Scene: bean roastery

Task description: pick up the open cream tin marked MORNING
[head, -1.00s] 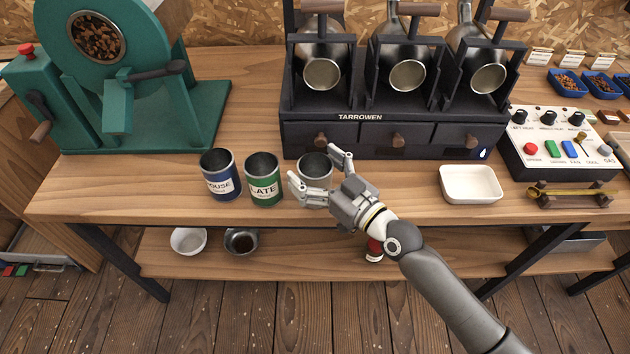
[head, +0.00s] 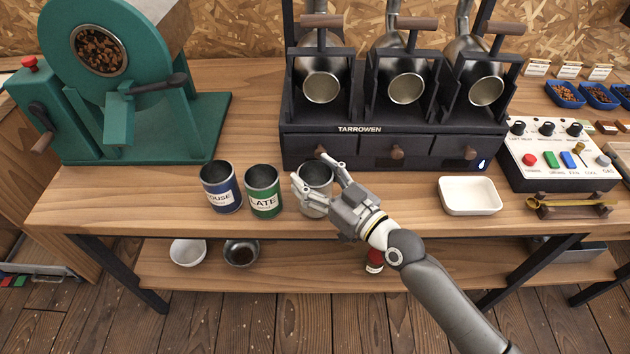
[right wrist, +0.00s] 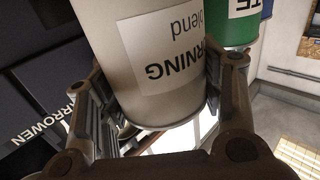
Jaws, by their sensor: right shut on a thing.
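The open cream tin marked MORNING (head: 316,176) stands upright on the bench, at the right end of a row of three tins. Its label reads RNING and blend, upside down, in the right wrist view (right wrist: 165,62). My right gripper (head: 318,180) is shut on it, one finger on each side of its wall; both fingers show against the tin in the right wrist view (right wrist: 160,95). In the head view the gripper covers much of the tin's front. My left gripper is not in view.
The green LATE tin (head: 264,190) stands close to the left, then the blue HOUSE tin (head: 221,188). The black TARROWEN roaster (head: 392,130) is just behind. A white tray (head: 469,196) lies to the right. The bench's front edge is close.

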